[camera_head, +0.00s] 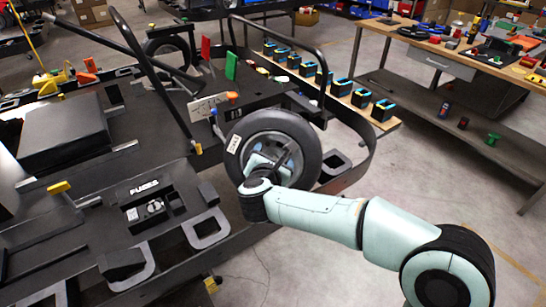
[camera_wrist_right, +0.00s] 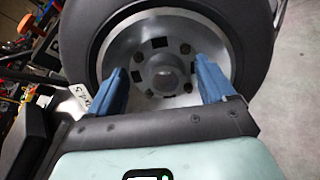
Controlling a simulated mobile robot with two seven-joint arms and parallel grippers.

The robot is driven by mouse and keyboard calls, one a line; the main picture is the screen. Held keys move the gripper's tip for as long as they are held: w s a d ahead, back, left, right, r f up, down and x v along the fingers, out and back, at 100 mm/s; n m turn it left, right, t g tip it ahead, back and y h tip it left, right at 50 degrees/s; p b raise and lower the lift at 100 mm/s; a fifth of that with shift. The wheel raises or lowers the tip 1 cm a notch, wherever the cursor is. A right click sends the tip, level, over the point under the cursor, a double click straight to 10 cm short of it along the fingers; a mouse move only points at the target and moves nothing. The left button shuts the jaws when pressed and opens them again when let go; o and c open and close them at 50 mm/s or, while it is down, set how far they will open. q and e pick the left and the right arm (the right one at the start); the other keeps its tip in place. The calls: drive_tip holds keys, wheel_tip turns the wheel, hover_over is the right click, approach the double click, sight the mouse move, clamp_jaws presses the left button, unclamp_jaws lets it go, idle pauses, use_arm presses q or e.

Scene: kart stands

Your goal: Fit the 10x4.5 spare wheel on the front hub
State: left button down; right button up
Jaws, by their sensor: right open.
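The wheel (camera_head: 309,150), a black tyre on a silver rim with a white tag, stands upright at the kart's front corner. It fills the top of the right wrist view (camera_wrist_right: 255,50), where its hub centre, ringed by bolt holes, faces me. The tag is only partly legible. My right gripper (camera_head: 268,160) is at the wheel's face. In the wrist view its two blue fingers (camera_wrist_right: 161,75) are apart, one on each side of the hub centre, with nothing between them. The front hub is hidden behind the wheel; I cannot tell how fully the wheel sits on it. My left gripper is out of view.
The kart's dark frame and black bodywork (camera_head: 60,140) fill the left. A curved bumper bar (camera_head: 365,150) runs close around the wheel. A wooden shelf (camera_head: 385,122) with several blue-black blocks stands behind.

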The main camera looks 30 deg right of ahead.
sight(275, 154)
drive_tip(key=x, duration=0.3)
drive_tip(key=shift+w+d+f, duration=0.1)
drive_tip(key=shift+w+d, duration=0.05)
drive_tip(key=shift+d, duration=0.15)
drive_tip(key=shift+c, duration=0.3)
clamp_jaws()
drive_tip(key=shift+r, duration=0.3)
drive_tip(key=shift+a+r, duration=0.1)
